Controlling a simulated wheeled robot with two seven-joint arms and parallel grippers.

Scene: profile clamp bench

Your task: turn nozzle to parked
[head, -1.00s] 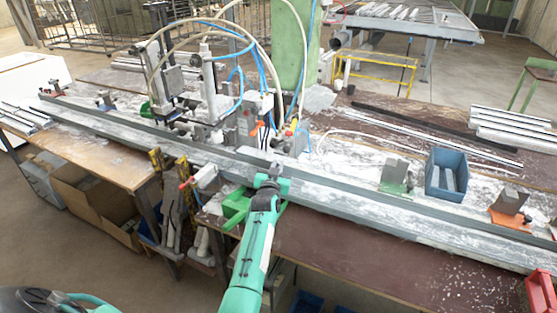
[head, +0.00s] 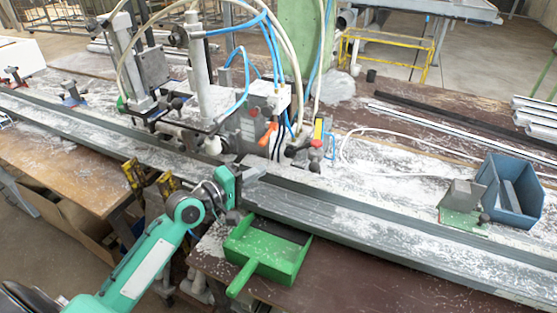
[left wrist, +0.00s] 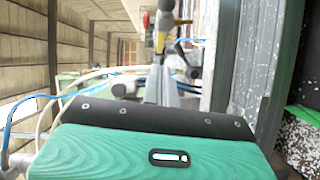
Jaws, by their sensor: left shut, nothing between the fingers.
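I cannot tell for sure which part is the nozzle. An orange piece (head: 268,134) hangs on the front of the grey clamp machine (head: 245,125) in the head view, below blue hoses. My left gripper (head: 252,174) is shut and empty at the near side of the long grey profile rail (head: 340,215), below and left of the orange piece and apart from it. In the left wrist view my gripper's fingers (left wrist: 162,85) point forward, with a yellow and red part (left wrist: 165,20) beyond them. My right gripper is not in view.
A blue bin (head: 510,190) and a grey block on a green base (head: 460,200) stand at the right. Blue and white hoses (head: 245,75) loop over the machine. The brown bench front (head: 350,280) is clear.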

